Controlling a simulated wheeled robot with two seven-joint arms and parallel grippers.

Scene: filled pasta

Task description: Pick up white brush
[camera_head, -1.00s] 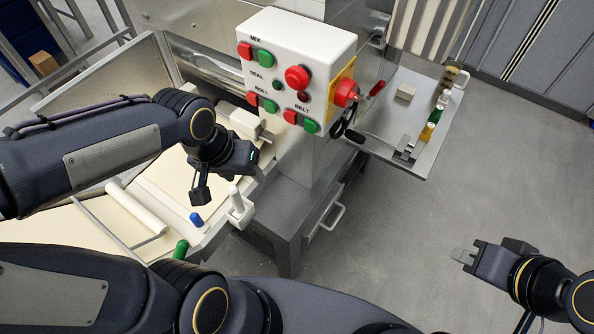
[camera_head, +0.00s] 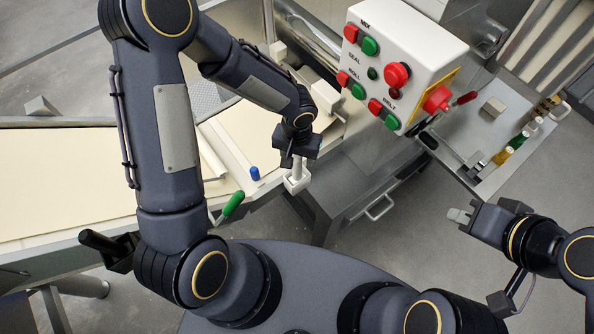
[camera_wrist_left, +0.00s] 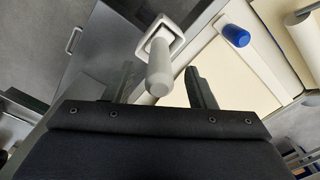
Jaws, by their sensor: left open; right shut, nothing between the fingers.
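The white brush (camera_head: 297,172) stands upright in a square white base at the corner of the work table, below my left gripper (camera_head: 294,158). In the left wrist view the brush's rounded white handle (camera_wrist_left: 159,72) points up toward the camera, between the two dark fingers of the open left gripper (camera_wrist_left: 160,80). I cannot tell whether a finger touches it. The gripper body hides part of the handle top in the head view. My right gripper (camera_head: 460,214) is shut and empty, at the right over the floor.
A blue-capped item (camera_head: 255,173) and a green handle (camera_head: 233,204) lie close left of the brush. The white control box (camera_head: 405,60) with red and green buttons stands up right of my left gripper. A side shelf (camera_head: 500,165) holds small bottles.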

